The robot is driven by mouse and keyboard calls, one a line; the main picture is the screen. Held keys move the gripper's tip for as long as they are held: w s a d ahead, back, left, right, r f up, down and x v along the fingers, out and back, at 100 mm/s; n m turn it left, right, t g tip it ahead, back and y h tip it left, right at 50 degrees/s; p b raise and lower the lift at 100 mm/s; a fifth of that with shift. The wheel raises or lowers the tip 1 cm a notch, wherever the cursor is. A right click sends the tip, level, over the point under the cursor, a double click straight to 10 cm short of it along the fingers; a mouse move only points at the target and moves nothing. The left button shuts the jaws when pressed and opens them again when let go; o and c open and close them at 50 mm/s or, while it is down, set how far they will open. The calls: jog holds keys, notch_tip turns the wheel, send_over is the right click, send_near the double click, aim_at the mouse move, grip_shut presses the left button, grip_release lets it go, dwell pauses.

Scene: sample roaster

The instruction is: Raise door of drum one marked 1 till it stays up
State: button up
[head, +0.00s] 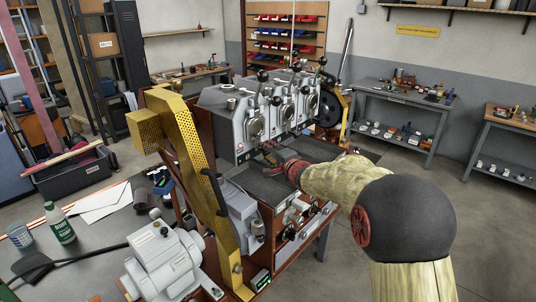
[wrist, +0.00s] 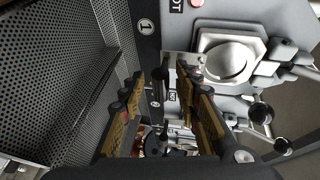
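The roaster shows three grey drum fronts in a row in the head view. The nearest, leftmost drum front (head: 243,127) carries a light round door (head: 257,128). In the wrist view a light, angular door (wrist: 229,62) is at upper right, and a round plate marked 1 (wrist: 146,26) is on the dark strip left of it. The door appears down. My gripper (head: 268,152) is just below and in front of the nearest drum in the head view. In the wrist view its two fingers (wrist: 177,82) are apart, with no door part visibly gripped between them.
A perforated dark tray (wrist: 50,75) lies left of the fingers. Black ball knobs (wrist: 261,112) stick out at right. A yellow upright guard (head: 188,150) stands left of the roaster. A bench (head: 95,240) with a bottle and a motor is at front left.

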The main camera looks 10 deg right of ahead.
jog(key=c, duration=0.3)
grip_shut()
jog(key=shift+f, duration=0.1)
dwell(0.5)
